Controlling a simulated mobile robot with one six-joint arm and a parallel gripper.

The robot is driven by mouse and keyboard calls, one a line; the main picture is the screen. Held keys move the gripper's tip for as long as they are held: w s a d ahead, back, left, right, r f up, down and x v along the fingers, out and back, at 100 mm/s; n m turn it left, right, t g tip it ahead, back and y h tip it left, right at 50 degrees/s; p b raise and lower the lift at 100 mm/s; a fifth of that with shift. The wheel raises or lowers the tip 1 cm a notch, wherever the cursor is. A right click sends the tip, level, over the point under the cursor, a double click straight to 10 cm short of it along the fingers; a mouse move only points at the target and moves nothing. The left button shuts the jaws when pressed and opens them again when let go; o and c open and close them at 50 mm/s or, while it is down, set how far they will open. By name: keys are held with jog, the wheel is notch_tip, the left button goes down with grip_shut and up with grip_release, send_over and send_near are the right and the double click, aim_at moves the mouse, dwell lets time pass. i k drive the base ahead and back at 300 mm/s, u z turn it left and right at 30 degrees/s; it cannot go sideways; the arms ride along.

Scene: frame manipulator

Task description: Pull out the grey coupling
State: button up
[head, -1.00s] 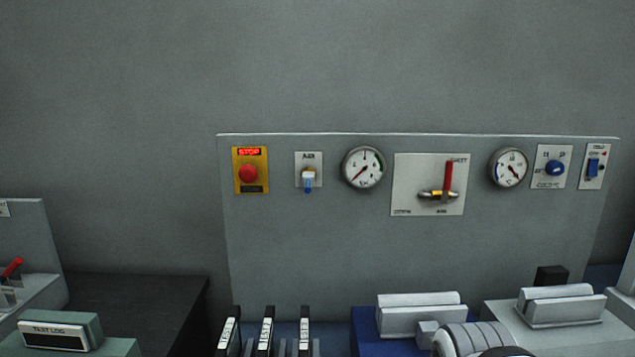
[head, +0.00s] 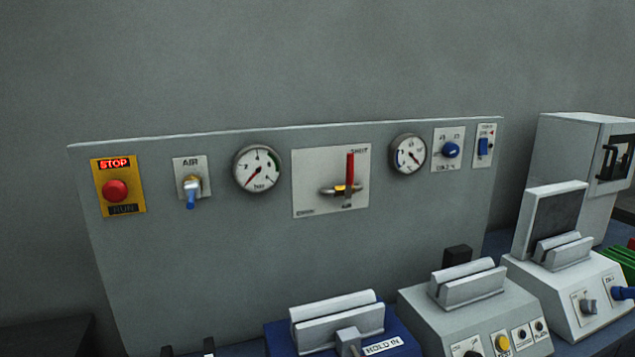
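I cannot identify the grey coupling with certainty in the head view. A small grey block with a short stem (head: 348,339) stands at the front of the blue box (head: 277,343), beside a "HOLD IN" label; its lower end is cut off by the frame. I cannot tell whether it is the coupling. My gripper is not in view.
A grey console (head: 425,305) and a white console (head: 545,275) with a screen stand right of the blue box.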

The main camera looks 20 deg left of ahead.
aim_at(192, 192)
jog(key=z, duration=0.9)
jog(key=k, duration=2.2)
jog(key=u, duration=1.4)
jog(key=i, duration=0.7)
jog(key=u, duration=0.1)
